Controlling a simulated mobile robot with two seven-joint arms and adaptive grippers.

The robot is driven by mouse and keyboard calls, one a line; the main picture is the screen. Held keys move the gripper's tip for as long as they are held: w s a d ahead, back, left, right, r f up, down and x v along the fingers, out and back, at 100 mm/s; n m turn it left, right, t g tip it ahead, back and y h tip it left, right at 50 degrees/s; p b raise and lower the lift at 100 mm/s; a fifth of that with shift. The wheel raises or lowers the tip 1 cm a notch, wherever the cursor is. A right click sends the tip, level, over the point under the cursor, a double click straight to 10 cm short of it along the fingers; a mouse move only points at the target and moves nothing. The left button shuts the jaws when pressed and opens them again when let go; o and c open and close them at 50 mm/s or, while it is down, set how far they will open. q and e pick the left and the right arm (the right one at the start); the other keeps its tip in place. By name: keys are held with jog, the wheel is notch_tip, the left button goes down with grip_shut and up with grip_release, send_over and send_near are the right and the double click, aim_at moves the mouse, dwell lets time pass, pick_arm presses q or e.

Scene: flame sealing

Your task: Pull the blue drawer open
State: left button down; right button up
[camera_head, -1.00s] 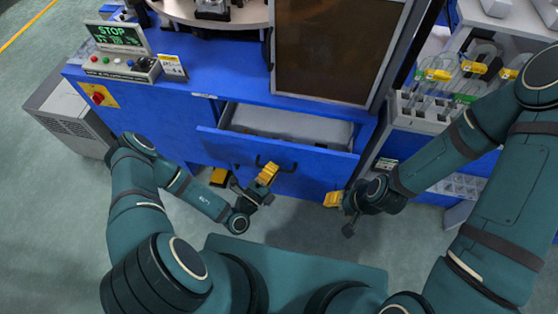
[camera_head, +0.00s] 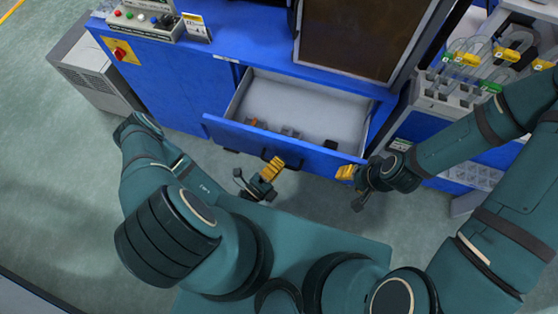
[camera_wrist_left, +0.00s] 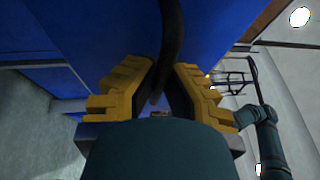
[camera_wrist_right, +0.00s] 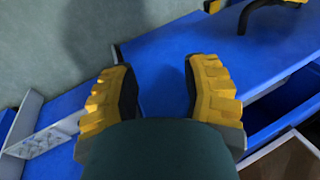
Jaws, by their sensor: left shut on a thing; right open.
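The blue drawer (camera_head: 285,143) of the blue machine stands pulled out, its pale inside (camera_head: 302,103) widely exposed. My left gripper (camera_head: 270,168) is shut on the drawer's black handle (camera_wrist_left: 171,42). In the left wrist view the handle runs between the two yellow fingers of the left gripper (camera_wrist_left: 160,92). The gripper partly hides the handle in the head view. My right gripper (camera_head: 346,173) is open and empty near the right end of the drawer front. In the right wrist view its fingers (camera_wrist_right: 158,88) stand apart above the blue front.
Several small items (camera_head: 290,131) lie in the drawer near its front. A control box (camera_head: 145,20) with buttons sits on the machine. A rack with yellow-tagged parts (camera_head: 440,98) stands at the right. A grey unit (camera_head: 92,75) stands at the left.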

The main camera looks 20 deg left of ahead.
pick_arm(q)
jog(key=c, duration=1)
grip_release()
jog(key=shift+d, duration=0.1)
jog(key=v, duration=1.2)
